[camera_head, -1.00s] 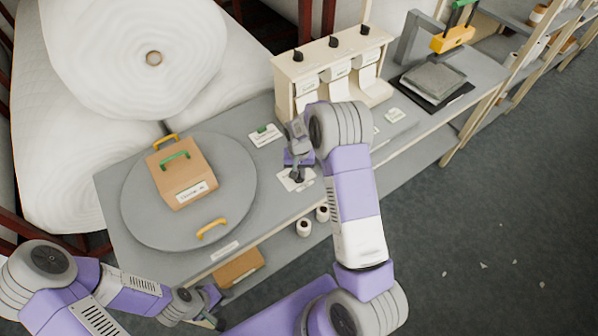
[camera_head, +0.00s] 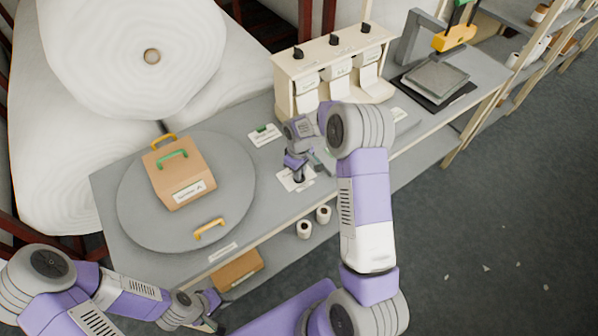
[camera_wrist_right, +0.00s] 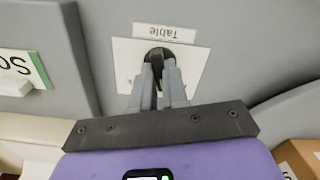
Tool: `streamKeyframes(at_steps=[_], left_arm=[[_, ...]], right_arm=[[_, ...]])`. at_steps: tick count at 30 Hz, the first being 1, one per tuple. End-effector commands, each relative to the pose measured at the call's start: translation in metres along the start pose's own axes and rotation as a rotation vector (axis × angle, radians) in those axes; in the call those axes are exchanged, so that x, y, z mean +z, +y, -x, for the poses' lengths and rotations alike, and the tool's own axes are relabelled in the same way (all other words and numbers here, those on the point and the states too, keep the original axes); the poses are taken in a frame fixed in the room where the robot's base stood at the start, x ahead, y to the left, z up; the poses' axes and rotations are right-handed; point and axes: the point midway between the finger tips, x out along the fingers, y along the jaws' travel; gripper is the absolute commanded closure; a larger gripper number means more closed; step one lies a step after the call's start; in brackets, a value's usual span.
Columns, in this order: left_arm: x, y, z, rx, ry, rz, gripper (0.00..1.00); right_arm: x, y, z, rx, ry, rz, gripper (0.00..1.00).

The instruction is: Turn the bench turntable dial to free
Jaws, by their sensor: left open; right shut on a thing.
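The bench turntable dial (camera_wrist_right: 157,60) is a small dark knob on a white plate (camera_wrist_right: 122,80), with a label reading "Table" that appears upside down in the right wrist view. My right gripper (camera_wrist_right: 160,85) is shut on the dial, its two grey fingers on either side of the knob. The head view also shows my right gripper (camera_head: 298,174) at the white plate on the bench. Most of the plate's markings are hidden by the fingers, so I cannot read the setting. My left gripper (camera_head: 216,312) is open and empty, low at the bench's front left.
The grey round turntable (camera_head: 150,228) carries a brown box (camera_head: 182,175) with a green handle and has yellow handles at its edge. A cream dispenser (camera_head: 330,70) with black knobs stands behind. White wadding rolls (camera_head: 120,90) fill the back left.

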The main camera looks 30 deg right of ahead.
Motion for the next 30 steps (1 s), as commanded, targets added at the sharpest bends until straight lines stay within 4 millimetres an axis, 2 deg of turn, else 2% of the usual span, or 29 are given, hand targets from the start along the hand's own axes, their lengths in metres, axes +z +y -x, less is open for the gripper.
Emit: streamKeyframes(at_steps=[6, 15, 30], left_arm=[[-0.0001, -0.0006, -0.0015, 0.000, 0.000, 0.000, 0.57], [-0.0001, -0.0006, -0.0017, 0.000, 0.000, 0.000, 0.57], [-0.0001, -0.0007, -0.0018, 0.000, 0.000, 0.000, 0.57]], right_arm=[[0.0002, 0.0006, 0.0002, 0.000, 0.001, 0.177, 1.00], [0.0001, 0.0003, 0.0005, 0.000, 0.000, 0.341, 1.00], [0.0002, 0.0007, 0.0005, 0.001, 0.000, 0.409, 1.00]])
